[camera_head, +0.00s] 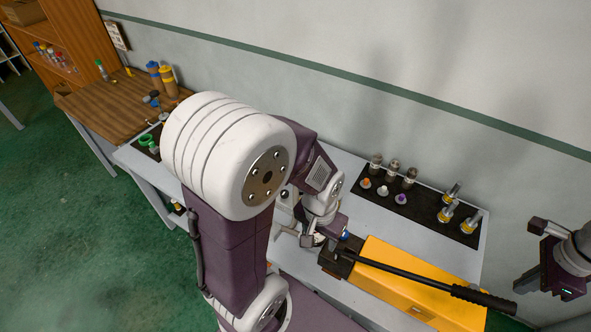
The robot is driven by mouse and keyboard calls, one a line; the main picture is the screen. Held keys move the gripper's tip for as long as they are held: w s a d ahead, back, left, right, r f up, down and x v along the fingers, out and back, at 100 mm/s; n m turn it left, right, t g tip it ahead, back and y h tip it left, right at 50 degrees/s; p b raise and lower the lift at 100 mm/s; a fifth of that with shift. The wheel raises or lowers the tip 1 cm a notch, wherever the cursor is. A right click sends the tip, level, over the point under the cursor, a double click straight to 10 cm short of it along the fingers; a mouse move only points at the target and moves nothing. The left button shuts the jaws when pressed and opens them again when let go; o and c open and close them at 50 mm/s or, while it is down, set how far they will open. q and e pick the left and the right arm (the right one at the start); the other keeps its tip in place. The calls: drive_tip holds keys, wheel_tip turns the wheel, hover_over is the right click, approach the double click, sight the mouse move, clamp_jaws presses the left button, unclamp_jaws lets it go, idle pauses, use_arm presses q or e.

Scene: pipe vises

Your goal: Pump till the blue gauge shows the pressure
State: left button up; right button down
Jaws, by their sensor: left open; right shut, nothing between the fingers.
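A yellow hand pump (400,285) lies on the grey table at the lower middle. Its long black lever (415,276) slopes down to the right over the yellow body and ends in a thick grip. My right gripper (541,284) is shut and empty at the right, beyond the lever's grip.
A black mat (430,207) behind the pump holds several metal cylinders, coloured round caps and brass-coloured fittings. A wooden bench (120,105) with yellow and blue bottles stands at the back left. The wall runs behind the table. My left arm hides much of the table's middle.

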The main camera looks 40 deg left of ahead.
sight(496, 301)
drive_tip(key=f+b, duration=0.1)
drive_tip(key=f, duration=0.1)
drive_tip(key=f+b, duration=0.1)
drive_tip(key=b, duration=0.1)
drive_tip(key=shift+w+d+f, duration=0.1)
drive_tip(key=shift+d+f, duration=0.25)
drive_tip(key=shift+d, duration=0.05)
drive_tip(key=f+b, duration=0.1)
drive_tip(key=b, duration=0.1)
drive_tip(key=f+b, duration=0.1)
drive_tip(key=f, duration=0.1)
drive_tip(key=shift+a+f+b, duration=0.2)
drive_tip(key=shift+a+b, duration=0.15)
drive_tip(key=shift+a+f+b, duration=0.1)
drive_tip(key=shift+f+b, duration=0.2)
drive_tip(key=shift+d, duration=0.25)
